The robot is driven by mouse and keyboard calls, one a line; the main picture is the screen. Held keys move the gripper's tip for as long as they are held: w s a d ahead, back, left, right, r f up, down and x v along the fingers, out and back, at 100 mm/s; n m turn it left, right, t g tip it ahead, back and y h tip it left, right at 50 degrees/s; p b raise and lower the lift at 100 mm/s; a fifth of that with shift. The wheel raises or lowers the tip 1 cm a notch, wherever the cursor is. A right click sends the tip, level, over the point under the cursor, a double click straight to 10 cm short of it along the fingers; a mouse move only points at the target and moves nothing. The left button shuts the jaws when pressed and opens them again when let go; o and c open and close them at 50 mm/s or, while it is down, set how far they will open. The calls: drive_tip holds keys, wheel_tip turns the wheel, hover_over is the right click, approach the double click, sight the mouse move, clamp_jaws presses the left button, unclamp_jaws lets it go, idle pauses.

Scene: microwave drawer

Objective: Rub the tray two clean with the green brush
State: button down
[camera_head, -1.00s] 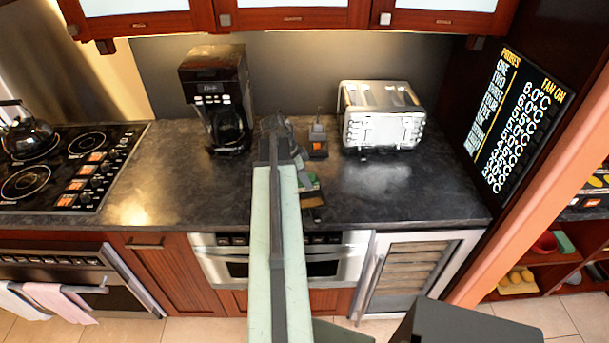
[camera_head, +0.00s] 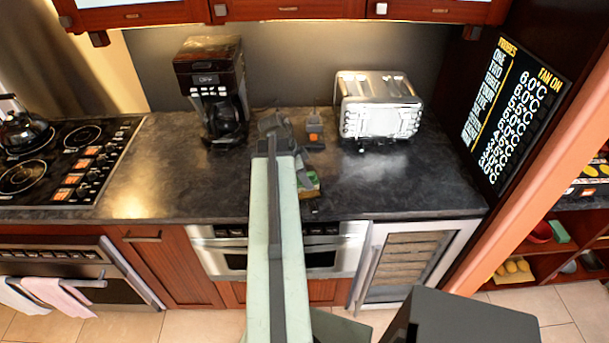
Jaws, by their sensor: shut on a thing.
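My arm reaches from the bottom of the head view onto the dark countertop, and its dark end parts partly hide what is there. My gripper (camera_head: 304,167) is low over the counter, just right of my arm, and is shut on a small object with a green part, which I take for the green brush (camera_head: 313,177). A small brownish patch shows just below it near the counter's front edge, too small to identify. I cannot make out tray two; it may be hidden behind my arm.
A black coffee maker (camera_head: 213,90) stands left of my arm and a silver toaster (camera_head: 380,106) right of it. The stove (camera_head: 62,165) with a kettle (camera_head: 22,127) is far left. A display panel (camera_head: 515,110) stands at right.

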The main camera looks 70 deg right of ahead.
drive_tip(key=shift+s+a+r, duration=0.1)
drive_tip(key=shift+s+a, duration=0.35)
drive_tip(key=shift+a, duration=0.2)
drive_tip(key=shift+s+a, duration=0.4)
drive_tip(key=shift+a, duration=0.2)
drive_tip(key=shift+d, duration=0.1)
drive_tip(key=shift+w+d, duration=0.45)
drive_tip(key=shift+d, duration=0.1)
drive_tip(key=shift+d, duration=0.1)
drive_tip(key=shift+w+d, duration=0.4)
drive_tip(key=shift+d, duration=0.15)
